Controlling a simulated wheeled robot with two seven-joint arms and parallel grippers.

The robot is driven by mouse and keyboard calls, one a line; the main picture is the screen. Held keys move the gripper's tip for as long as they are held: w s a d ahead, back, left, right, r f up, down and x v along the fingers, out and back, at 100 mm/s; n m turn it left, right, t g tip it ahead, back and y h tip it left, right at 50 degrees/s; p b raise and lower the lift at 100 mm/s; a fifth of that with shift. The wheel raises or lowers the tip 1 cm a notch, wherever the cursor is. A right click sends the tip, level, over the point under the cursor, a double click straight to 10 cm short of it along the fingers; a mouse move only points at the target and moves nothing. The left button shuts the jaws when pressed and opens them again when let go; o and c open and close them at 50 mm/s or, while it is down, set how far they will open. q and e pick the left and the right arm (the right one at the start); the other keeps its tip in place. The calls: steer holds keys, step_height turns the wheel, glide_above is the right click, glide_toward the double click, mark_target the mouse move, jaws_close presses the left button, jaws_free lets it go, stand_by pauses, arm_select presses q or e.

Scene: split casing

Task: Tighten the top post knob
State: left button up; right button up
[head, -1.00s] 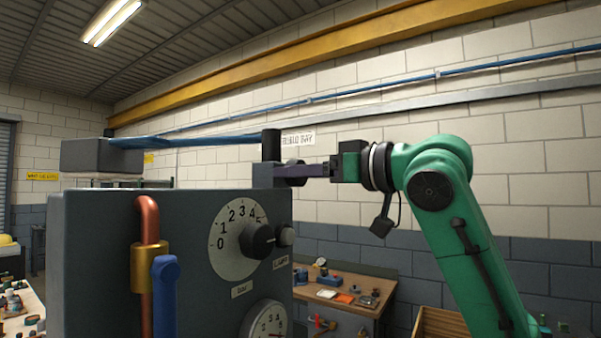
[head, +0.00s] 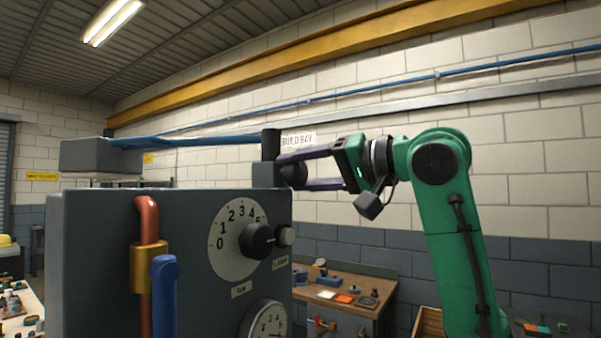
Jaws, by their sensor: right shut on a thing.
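The top post knob (head: 296,175) is a dark round knob on the side of a grey post block (head: 265,175) at the top right edge of the grey casing (head: 100,250). A black upright cylinder (head: 271,144) stands on the block. My right gripper (head: 293,173) comes in from the right and is shut on the knob, one purplish finger above it and one below. The fingers partly hide the knob. My left gripper is not in view.
A workbench (head: 352,283) with small parts stands behind at right.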

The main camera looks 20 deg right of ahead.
steer(key=m, duration=0.5)
steer(key=shift+f+g+y+b, duration=0.25)
steer(key=shift+g+y+b, duration=0.05)
steer(key=shift+g+b, duration=0.1)
steer(key=shift+m, duration=0.3)
steer(key=shift+w, duration=0.1)
steer(key=o, duration=1.4)
steer(key=shift+c, duration=0.2)
steer(key=shift+a, duration=0.1)
steer(key=shift+r, duration=0.1)
steer(key=b+v, duration=0.1)
steer(key=v, duration=0.1)
steer(key=b+v, duration=0.1)
steer(key=v, duration=0.1)
steer(key=b+v, duration=0.1)
steer(key=v, duration=0.1)
steer(key=shift+f, duration=0.3)
steer(key=b, duration=0.2)
glide_toward(302, 177)
steer(key=v, duration=0.4)
steer(key=shift+a+r, duration=0.1)
steer(key=shift+r, duration=0.2)
